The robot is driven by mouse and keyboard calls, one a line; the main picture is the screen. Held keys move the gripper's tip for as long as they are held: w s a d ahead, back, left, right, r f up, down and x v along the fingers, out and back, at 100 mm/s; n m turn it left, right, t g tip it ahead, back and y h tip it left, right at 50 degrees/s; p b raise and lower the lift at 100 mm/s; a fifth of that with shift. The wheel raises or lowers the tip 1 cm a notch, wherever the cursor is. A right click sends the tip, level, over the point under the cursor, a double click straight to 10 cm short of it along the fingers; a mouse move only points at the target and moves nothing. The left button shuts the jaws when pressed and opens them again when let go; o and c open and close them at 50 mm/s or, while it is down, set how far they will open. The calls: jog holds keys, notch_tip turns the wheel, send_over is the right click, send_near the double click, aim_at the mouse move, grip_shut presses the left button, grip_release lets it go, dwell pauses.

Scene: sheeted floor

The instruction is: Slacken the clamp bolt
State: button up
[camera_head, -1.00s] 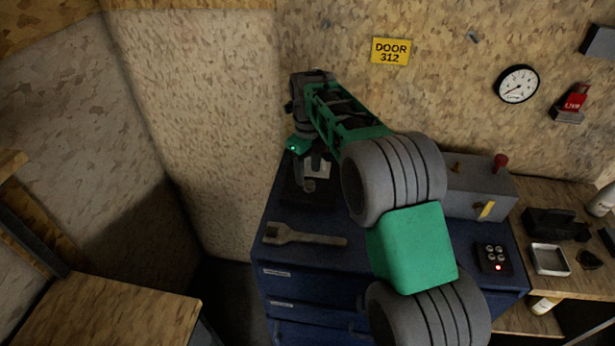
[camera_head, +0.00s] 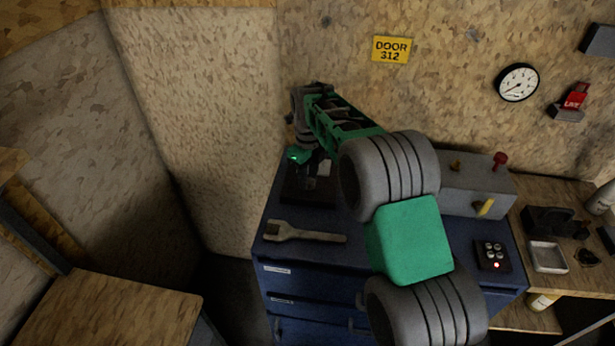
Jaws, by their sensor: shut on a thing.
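My gripper (camera_head: 311,178) points down at the back left of the blue cabinet top, over a dark base plate (camera_head: 300,196). Its jaws are shut on a small part there, which I take for the clamp bolt; the fingers and the arm hide most of it. A pale piece (camera_head: 324,168) shows just behind the fingers. A grey open-ended wrench (camera_head: 304,232) lies flat on the cabinet top, in front of the plate and apart from my gripper.
A grey box (camera_head: 473,184) with a red knob and a yellow lever stands at the back right of the cabinet (camera_head: 270,247). A black button box (camera_head: 492,256) sits in front of it. A metal tray (camera_head: 548,257) lies on the wooden bench to the right. The wall rises close behind.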

grip_shut()
